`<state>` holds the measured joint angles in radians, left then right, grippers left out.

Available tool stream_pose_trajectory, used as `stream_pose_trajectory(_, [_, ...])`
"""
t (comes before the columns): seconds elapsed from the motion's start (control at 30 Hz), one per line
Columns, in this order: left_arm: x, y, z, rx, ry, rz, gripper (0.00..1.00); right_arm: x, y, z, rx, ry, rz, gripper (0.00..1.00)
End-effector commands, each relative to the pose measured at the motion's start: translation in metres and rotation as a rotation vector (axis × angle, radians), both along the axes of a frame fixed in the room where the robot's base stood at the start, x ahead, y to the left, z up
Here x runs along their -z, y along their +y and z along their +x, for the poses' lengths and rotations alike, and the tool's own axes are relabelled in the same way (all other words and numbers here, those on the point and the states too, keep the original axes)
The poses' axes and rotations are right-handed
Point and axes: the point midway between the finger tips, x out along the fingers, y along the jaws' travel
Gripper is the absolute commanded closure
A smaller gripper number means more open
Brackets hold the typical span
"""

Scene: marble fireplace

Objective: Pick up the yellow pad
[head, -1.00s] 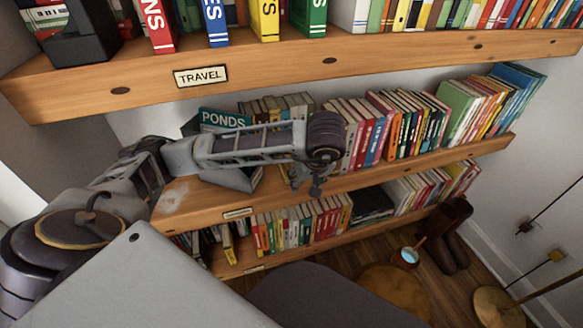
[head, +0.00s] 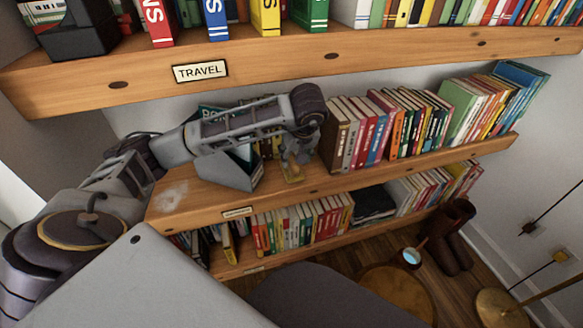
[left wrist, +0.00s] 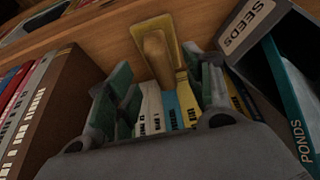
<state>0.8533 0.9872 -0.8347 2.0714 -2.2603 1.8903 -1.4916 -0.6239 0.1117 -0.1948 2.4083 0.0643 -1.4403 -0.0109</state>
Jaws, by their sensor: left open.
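The yellow pad (left wrist: 179,48) has a tan block-shaped handle and stands out on the shelf, in front of a row of books, in the left wrist view. In the head view the yellow pad (head: 292,174) shows just below my left gripper (head: 296,158). In the left wrist view my left gripper (left wrist: 163,92) is open. Its fingers stand to either side of the pad's near end, with a gap between them; whether either touches it I cannot tell. The gripper partly hides the pad in the head view. My right gripper is in neither view.
The pad's middle shelf (head: 190,205) holds a long row of books (head: 385,128) to the right. A grey SEEDS box (left wrist: 250,35) and a teal PONDS book (left wrist: 285,95) stand close beside the gripper. The TRAVEL shelf (head: 290,70) overhangs the arm. Brown boots (head: 452,237) stand on the floor.

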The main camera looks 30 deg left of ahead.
Motion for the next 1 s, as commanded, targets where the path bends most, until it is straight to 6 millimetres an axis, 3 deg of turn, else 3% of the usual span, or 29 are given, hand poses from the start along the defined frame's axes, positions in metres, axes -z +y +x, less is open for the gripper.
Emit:
stream_pose_trajectory(0.47, [0.0, 0.004, 0.003, -0.001, -0.001, 0.001, 0.48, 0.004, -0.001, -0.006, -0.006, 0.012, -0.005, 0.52])
stream_pose_trajectory(0.67, [0.0, 0.014, 0.012, -0.003, -0.002, 0.0, 0.48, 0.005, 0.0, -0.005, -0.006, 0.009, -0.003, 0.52])
stream_pose_trajectory(0.77, [0.012, 0.018, 0.014, -0.001, 0.003, 0.0, 0.48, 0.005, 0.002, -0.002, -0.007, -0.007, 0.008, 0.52])
stream_pose_trajectory(1.0, [0.039, 0.026, 0.022, 0.0, 0.002, -0.001, 0.48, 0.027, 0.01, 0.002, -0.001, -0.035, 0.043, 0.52])
